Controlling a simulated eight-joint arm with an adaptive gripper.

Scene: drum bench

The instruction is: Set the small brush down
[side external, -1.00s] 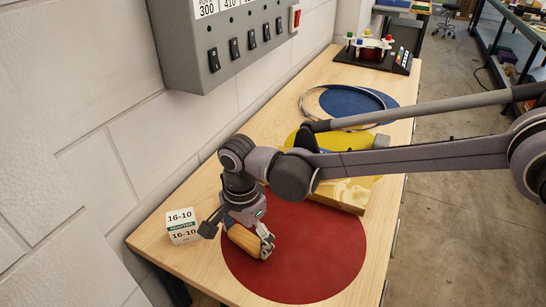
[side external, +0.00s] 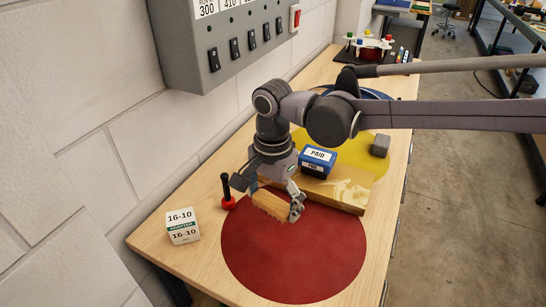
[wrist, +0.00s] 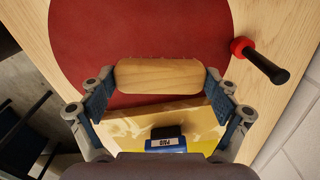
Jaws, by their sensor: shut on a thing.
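The small brush (side external: 270,204) has a pale wooden back and is held between the fingers of my gripper (side external: 273,195). In the wrist view, the brush (wrist: 160,76) lies crosswise between the two fingertips, with a finger at each end. In the side external view it hangs tilted over the far left part of the red disc (side external: 295,260), near the edge of the wooden board. The gap below it is hard to judge. Its bristles are mostly hidden.
A white adapter box (side external: 182,227) and a red-based tool with a black handle (side external: 227,191) stand left of the disc. A blue box (side external: 317,160) sits on the wooden board (side external: 352,190), with a grey block (side external: 380,146) beyond. The disc's near part is clear.

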